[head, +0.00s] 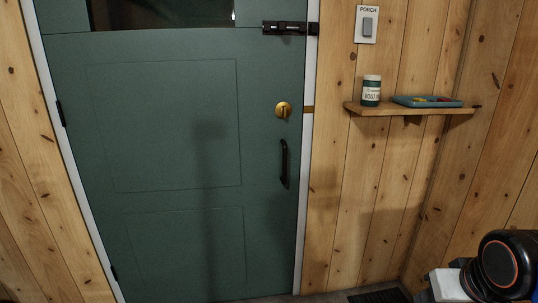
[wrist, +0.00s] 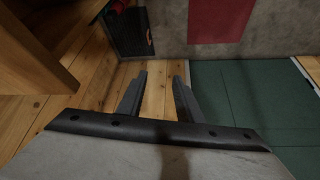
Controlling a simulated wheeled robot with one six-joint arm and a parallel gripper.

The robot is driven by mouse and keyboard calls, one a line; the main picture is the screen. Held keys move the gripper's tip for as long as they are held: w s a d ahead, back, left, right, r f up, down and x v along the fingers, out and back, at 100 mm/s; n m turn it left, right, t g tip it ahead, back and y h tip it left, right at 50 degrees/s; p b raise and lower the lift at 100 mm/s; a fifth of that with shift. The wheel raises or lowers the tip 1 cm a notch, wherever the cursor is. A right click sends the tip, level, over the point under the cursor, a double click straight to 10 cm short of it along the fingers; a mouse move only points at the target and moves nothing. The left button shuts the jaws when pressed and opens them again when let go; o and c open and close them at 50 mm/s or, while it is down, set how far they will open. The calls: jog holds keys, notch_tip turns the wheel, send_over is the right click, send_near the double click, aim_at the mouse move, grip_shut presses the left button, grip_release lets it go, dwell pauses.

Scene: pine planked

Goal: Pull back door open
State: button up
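The green back door (head: 180,130) stands shut in its white frame in the head view. A black upright pull handle (head: 284,164) is on its right side. Above the handle is a round brass lock (head: 283,110) with a small turn piece. A black slide bolt (head: 285,28) sits higher, near the door's right edge, and appears to reach the black keeper on the frame. In the wrist view my gripper (wrist: 158,88) is open, with nothing between its two dark fingers. It is away from the handle; the handle does not clearly show there.
A wooden shelf (head: 408,109) right of the door holds a labelled jar (head: 371,91) and a blue tray (head: 405,101) with small items. A PORCH switch (head: 367,25) is above. A dark mat (head: 378,296) lies below.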

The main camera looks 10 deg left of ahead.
jog(key=w+a+r+n+t+y, duration=0.1)
jog(key=w+a+t, duration=0.1)
jog(key=w, duration=0.5)
jog(key=w+a+r+t, duration=0.1)
jog(key=w+a, duration=0.2)
jog(key=w, duration=0.4)
jog(key=n+t+y, duration=0.4)
jog(key=t+y, duration=0.3)
send_near(285, 167)
jog(key=x, duration=1.1)
jog(key=shift+d+r, duration=0.1)
jog(key=shift+d, duration=0.05)
jog(key=shift+c, duration=0.5)
grip_shut()
